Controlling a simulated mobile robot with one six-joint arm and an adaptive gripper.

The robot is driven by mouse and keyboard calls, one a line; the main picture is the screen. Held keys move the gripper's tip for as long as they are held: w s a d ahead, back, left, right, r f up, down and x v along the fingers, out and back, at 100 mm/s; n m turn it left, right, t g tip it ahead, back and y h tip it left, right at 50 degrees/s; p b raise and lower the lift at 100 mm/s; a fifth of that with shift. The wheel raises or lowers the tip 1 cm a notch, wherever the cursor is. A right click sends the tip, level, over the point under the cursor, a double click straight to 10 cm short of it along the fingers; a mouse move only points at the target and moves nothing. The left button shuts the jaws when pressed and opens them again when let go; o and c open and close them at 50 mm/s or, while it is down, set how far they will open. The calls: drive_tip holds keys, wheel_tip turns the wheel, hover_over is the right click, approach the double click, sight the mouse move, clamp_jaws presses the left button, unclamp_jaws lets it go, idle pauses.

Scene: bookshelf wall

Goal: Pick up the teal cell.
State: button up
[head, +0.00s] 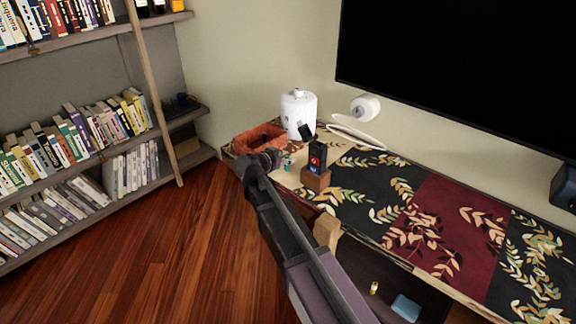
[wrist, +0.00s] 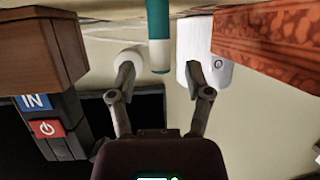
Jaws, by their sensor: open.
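The teal cell (head: 288,163) is a small teal cylinder with a white band. It stands on the desk near its left end, between the basket and the wooden block. In the wrist view, which looks upside down, the cell (wrist: 159,52) hangs from the top edge, its base cut off. My gripper (head: 275,158) is close beside the cell, low over the desk edge. In the wrist view my gripper (wrist: 161,70) is open, with the cell's end roughly midway between its fingertips. I see no contact, and the jaws hold nothing.
A reddish-orange basket (head: 249,146) is just left of the cell. A wooden block (head: 315,182) with a black device (head: 317,157) is to its right. A white canister (head: 298,112) stands behind. A large dark screen (head: 460,70) hangs over the patterned desk.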

idle(0.4)
clamp_jaws()
drive_tip(key=shift+r, duration=0.1)
wheel_tip(320, 180, up, 3)
drive_tip(key=p, duration=0.3)
drive_tip(key=shift+r, duration=0.1)
drive_tip(key=s+d+r+p, duration=0.1)
drive_tip(key=s+d+p, duration=0.1)
drive_tip(key=s, duration=1.4)
drive_tip(key=shift+d+r, duration=0.15)
drive_tip(key=shift+r, duration=0.2)
